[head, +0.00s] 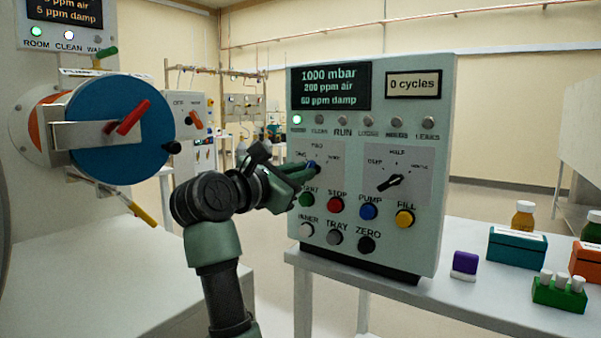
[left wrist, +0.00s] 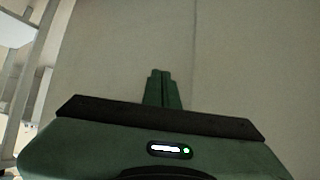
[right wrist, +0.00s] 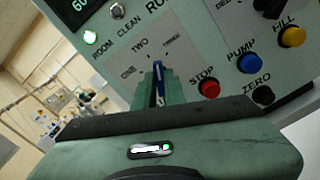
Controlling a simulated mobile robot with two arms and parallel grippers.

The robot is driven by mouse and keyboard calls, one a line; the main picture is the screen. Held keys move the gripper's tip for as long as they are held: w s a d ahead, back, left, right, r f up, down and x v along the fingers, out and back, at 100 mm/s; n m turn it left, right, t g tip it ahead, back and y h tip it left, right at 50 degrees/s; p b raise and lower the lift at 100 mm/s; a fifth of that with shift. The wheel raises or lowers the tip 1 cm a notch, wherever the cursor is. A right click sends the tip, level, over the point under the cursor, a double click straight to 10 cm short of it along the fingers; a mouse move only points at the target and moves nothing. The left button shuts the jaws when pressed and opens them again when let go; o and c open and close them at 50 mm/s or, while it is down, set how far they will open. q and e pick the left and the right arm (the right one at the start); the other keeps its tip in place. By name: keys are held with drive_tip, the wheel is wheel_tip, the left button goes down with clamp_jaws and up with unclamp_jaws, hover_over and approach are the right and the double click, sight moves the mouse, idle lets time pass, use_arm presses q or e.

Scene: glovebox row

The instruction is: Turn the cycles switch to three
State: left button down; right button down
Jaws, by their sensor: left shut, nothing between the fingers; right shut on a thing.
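The cycles switch is a blue knob (right wrist: 157,80) on a pale plate (right wrist: 150,55) marked with one, two and three. My right gripper (right wrist: 157,82) is shut on this knob, one finger on each side. The knob's visible end points straight up in the right wrist view, between the words TWO and THREE; its exact setting is partly hidden. In the head view my right gripper (head: 312,168) covers most of the knob. The small display (head: 413,84) reads 0 cycles. My left gripper (left wrist: 162,75) is shut and empty, facing a plain pale surface.
The control box (head: 440,180) stands on a white table (head: 460,295). A second black knob (head: 390,183) is right of the switch, with several coloured buttons below. A purple-and-white block (head: 465,264) and a green vial rack (head: 558,294) are at the right.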

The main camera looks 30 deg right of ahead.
use_arm(q)
drive_tip(key=s+a+f+g+p, duration=0.1)
drive_tip(key=s+f+g, duration=0.1)
drive_tip(key=s, duration=0.2)
drive_tip(key=s+a+f+g+y, duration=0.1)
drive_tip(key=s+a+f+g, duration=0.1)
drive_tip(key=s+g, duration=0.1)
drive_tip(key=shift+s+f+p, duration=0.3)
drive_tip(key=shift+s+p, duration=0.05)
drive_tip(key=shift+s, duration=0.55)
use_arm(e)
drive_tip(key=shift+n, duration=0.9)
drive_tip(key=c, duration=1.5)
unclamp_jaws()
drive_tip(key=shift+d, duration=0.1)
use_arm(q)
drive_tip(key=shift+w, duration=0.1)
